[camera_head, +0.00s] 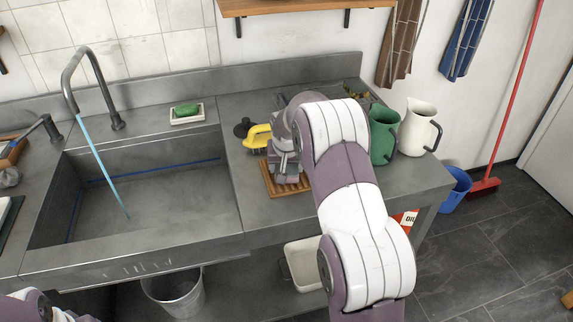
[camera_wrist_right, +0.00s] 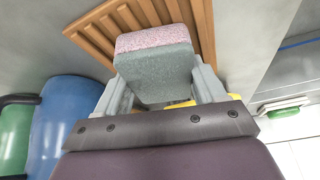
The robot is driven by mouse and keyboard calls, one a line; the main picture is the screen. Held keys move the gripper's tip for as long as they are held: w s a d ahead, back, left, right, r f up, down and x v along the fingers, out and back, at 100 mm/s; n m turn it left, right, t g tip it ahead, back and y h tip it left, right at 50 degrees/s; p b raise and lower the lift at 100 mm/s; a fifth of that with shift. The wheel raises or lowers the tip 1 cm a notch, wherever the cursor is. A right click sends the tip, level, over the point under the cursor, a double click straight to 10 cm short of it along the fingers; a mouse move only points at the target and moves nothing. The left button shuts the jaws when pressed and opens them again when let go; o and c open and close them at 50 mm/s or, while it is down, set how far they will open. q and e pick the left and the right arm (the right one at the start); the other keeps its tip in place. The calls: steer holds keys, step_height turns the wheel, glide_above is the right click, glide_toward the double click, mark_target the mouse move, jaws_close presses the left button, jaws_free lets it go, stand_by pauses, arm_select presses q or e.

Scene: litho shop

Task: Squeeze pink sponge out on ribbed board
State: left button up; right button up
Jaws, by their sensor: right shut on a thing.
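My right gripper (camera_head: 287,177) points down over the ribbed wooden board (camera_head: 268,180), which lies on the steel counter right of the sink. In the right wrist view the gripper (camera_wrist_right: 160,85) is shut on a sponge (camera_wrist_right: 155,62) with a pink speckled face and a grey-green body. The ribbed board (camera_wrist_right: 95,38) shows behind the sponge; I cannot tell if the sponge touches it. In the head view the arm mostly hides the sponge. Only a bit of my left arm shows at the bottom left, and its gripper is out of view.
A yellow-handled brush (camera_head: 257,136) stands just behind the board. A green jug (camera_head: 383,135) and a white jug (camera_head: 417,128) stand to the right. Left is the sink (camera_head: 150,200) with water running from the tap (camera_head: 75,75). A green soap (camera_head: 187,110) sits behind the sink.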

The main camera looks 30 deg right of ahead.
steer(key=shift+s+f, duration=0.3)
steer(key=shift+f, duration=0.05)
steer(key=r+p, duration=0.3)
steer(key=r, duration=0.2)
steer(key=r+p, duration=0.2)
steer(key=shift+w+r+p, duration=0.25)
steer(key=shift+r+p, duration=0.05)
steer(key=shift+p, duration=0.05)
steer(key=shift+f, duration=0.1)
